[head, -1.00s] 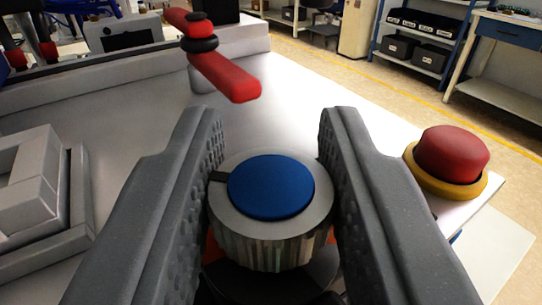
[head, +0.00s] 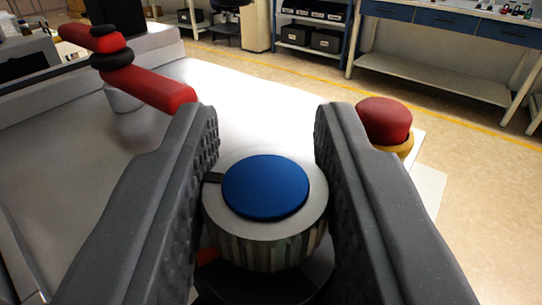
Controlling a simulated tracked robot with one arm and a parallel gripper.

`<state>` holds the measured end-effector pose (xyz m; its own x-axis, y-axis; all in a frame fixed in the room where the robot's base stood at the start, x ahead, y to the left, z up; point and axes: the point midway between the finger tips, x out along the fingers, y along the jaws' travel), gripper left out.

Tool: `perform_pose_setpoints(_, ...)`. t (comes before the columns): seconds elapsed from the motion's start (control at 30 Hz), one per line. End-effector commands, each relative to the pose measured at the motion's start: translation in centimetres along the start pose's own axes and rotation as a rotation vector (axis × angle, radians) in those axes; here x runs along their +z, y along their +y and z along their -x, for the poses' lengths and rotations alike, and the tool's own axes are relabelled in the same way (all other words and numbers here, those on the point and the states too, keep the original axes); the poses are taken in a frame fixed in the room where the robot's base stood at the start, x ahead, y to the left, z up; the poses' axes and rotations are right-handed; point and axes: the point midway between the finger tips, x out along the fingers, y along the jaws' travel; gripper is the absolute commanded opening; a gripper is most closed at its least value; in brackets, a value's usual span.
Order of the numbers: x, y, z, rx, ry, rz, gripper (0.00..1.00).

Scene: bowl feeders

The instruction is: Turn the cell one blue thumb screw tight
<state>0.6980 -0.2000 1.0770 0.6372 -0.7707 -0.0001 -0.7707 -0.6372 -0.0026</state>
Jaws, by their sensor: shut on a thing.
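The thumb screw (head: 265,238) is a round silver knob with ridged sides and a flat blue cap (head: 265,187). It sits low in the middle of the head view. My gripper (head: 267,150) has its two dark grey textured fingers on either side of the knob and is shut on it.
A red lever (head: 150,86) with black collars stands on the pale top (head: 250,100) at the upper left. A red push button (head: 384,120) on a yellow base stands right of the right finger. Shelves and a bench are far behind.

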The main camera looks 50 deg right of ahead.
Motion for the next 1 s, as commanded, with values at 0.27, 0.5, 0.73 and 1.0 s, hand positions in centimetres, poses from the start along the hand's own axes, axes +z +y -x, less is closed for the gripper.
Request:
perform_pose_setpoints(0.27,-0.35,-0.20,0.05,0.037,0.006,0.001,0.06)
perform_pose_setpoints(0.5,-0.25,-0.15,0.05,0.037,0.005,0.001,0.06)
perform_pose_setpoints(0.73,-0.13,-0.04,0.03,0.039,0.003,0.002,0.49)
perform_pose_setpoints(1.0,-0.05,-0.04,0.60,0.040,0.001,0.002,0.49)
